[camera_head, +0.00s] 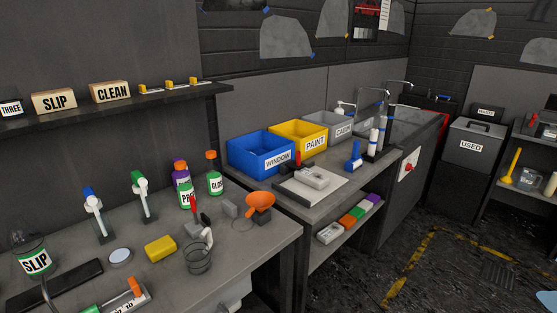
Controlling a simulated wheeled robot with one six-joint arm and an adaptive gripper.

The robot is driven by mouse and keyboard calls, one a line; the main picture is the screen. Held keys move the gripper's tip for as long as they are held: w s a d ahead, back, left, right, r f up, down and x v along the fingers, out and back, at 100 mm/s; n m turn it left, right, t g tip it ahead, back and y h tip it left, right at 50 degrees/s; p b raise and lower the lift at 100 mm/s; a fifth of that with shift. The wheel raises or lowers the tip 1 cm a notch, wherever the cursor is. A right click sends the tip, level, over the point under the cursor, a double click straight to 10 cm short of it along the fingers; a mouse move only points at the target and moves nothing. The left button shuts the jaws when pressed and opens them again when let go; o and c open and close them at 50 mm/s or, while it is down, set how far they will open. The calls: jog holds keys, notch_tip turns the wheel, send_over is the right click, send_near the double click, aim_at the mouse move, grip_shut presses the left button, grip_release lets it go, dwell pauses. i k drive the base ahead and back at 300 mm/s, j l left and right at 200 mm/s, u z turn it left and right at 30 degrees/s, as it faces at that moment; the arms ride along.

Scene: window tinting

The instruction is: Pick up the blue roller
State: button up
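A small blue tool (354,157) stands upright on the right counter, in front of the grey bin and right of the white-and-grey board. It has a narrow top and a wider base. It may be the blue roller, but it is too small here to be sure of its shape. Nothing is holding it. White upright cylinders with blue bands (373,139) stand just to its right. My gripper is not in view.
Blue WINDOW (248,158), yellow PAINT (309,137) and grey bins line the right counter's back. Floor at right is mostly clear.

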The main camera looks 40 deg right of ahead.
aim_at(356, 161)
jog(key=z, duration=1.3)
